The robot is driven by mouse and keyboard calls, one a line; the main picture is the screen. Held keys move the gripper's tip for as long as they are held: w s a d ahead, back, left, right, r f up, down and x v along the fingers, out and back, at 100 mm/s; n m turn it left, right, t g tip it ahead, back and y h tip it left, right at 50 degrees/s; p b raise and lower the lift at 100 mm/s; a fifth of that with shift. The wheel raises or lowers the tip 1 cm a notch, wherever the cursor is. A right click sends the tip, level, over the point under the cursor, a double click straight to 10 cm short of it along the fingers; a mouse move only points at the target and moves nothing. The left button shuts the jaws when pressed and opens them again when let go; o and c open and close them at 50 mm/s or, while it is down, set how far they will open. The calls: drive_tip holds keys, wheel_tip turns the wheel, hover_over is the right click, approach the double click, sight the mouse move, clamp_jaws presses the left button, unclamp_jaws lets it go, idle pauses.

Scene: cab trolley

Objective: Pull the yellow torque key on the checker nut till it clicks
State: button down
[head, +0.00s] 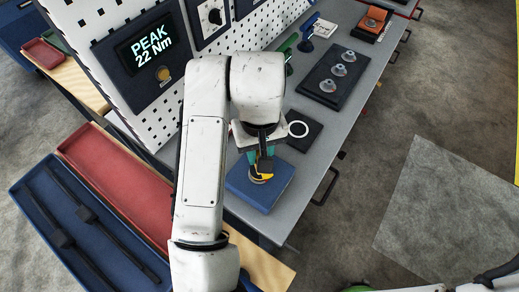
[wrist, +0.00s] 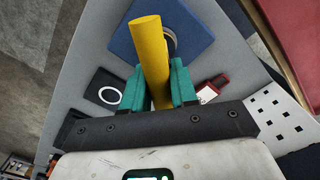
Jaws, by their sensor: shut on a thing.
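The yellow torque key (wrist: 152,55) runs up through the wrist view, its handle between my teal fingers. My gripper (wrist: 158,86) is shut on the handle. In the head view my gripper (head: 259,153) is above the blue checker block (head: 239,185), and only a small yellow part of the key (head: 265,177) shows below it. The block also shows in the wrist view (wrist: 192,22). A round metal part (wrist: 173,44) on it is partly behind the key; how the key sits on the nut is hidden. The display (head: 152,49) reads "PEAK 22 Nm".
A dark pad with a white ring (head: 298,129) lies close beside my gripper. A black tray (head: 326,88) with three round pieces is farther along the grey bench. A pegboard (head: 107,18) stands along the left. A red item (wrist: 218,82) is near my fingers. Open floor lies right.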

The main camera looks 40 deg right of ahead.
drive_tip(key=shift+f+m+b, duration=0.15)
drive_tip(key=shift+m+b, duration=0.5)
drive_tip(key=shift+m, duration=0.55)
drive_tip(key=shift+r, duration=0.2)
drive_tip(key=shift+r+p, duration=2.7)
drive_tip(key=shift+p, duration=0.1)
drive_tip(key=shift+r, duration=1.05)
